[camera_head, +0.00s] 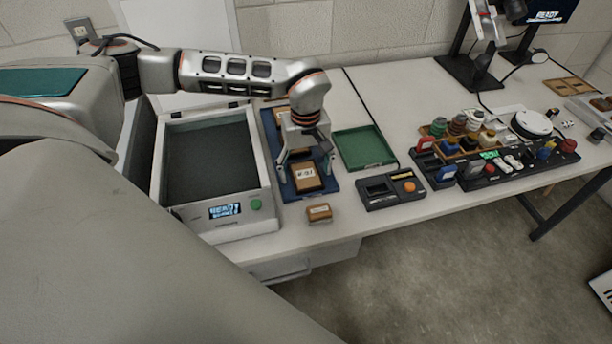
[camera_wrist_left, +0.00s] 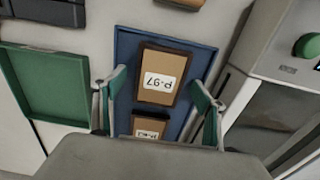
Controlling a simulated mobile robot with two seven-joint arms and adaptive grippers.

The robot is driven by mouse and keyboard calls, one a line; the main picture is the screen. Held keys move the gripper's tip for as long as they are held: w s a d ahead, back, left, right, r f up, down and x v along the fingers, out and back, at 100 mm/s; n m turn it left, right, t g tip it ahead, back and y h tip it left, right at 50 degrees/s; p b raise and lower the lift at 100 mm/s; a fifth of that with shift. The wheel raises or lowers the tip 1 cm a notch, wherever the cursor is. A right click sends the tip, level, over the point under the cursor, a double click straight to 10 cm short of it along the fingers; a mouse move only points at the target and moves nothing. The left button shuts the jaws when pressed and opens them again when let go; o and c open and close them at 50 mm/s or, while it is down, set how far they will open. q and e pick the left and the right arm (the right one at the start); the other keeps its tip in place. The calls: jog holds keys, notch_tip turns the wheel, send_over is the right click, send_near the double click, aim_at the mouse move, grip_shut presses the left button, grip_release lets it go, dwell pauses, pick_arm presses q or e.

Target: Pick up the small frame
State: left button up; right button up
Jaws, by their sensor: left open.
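A small brown frame (camera_head: 305,178) with a white label lies flat in the near part of a blue tray (camera_head: 291,197). In the left wrist view the frame (camera_wrist_left: 162,75) has a dark border and its label appears upside down. A second brown labelled frame (camera_wrist_left: 150,125) lies behind it in the tray, partly hidden by my wrist. My left gripper (camera_head: 306,172) is open and points down over the tray. In the wrist view its two fingers (camera_wrist_left: 160,80) stand apart on either side of the frames, with nothing between them visibly gripped. My right gripper is not in view.
A small brown block (camera_head: 319,213) lies in front of the tray. A grey-lined open box (camera_head: 262,170) with a display stands left. A green tray (camera_head: 364,149) and a dark device (camera_head: 391,190) are right. Stamps and bottles crowd farther right.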

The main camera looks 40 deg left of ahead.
pick_arm(q)
jog(key=shift+c, duration=0.5)
jog(key=c, duration=1.1)
jog(key=shift+r, duration=0.1)
jog(key=shift+c, duration=0.2)
